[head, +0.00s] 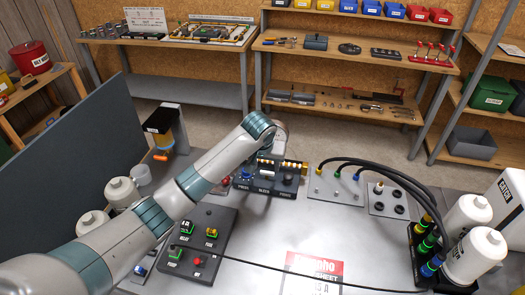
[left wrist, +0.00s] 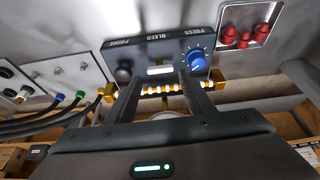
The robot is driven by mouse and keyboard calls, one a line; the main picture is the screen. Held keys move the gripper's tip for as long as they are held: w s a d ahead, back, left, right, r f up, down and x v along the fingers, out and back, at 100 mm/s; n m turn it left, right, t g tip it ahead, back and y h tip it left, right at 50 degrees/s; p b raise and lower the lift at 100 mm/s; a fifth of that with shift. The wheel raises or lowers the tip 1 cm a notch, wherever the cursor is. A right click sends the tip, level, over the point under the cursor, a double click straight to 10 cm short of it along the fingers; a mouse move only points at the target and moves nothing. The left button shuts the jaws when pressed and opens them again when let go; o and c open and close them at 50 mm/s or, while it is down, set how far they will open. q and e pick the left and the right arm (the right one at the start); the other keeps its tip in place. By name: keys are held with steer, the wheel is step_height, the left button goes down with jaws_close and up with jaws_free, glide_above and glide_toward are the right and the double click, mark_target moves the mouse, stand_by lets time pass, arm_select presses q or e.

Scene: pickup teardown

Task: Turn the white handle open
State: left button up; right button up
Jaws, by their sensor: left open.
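A dark panel (head: 262,187) labelled PRESS, BLEED and PRIME stands on the bench's far side. The white handle (left wrist: 160,70) is at its middle, at BLEED, between a blue knob (left wrist: 197,63) and a black knob (left wrist: 124,74). My left gripper (left wrist: 161,78) is open. In the left wrist view its two fingers reach toward the panel, one on each side of the white handle; I cannot tell whether they touch it. My right gripper does not show.
A gold and white striped fitting (left wrist: 165,90) runs along the panel's edge. A plate with hoses (head: 335,186) lies to its right. A button box (head: 198,245) stands in front, and a grey partition (head: 75,140) rises at left. The front middle bench is mostly clear.

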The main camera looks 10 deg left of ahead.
arm_select(q)
steer(key=b+v, duration=0.2)
steer(key=v, duration=1.1)
steer(key=shift+b, duration=0.3)
steer(key=shift+s+f, duration=0.1)
steer(key=shift+f, duration=0.1)
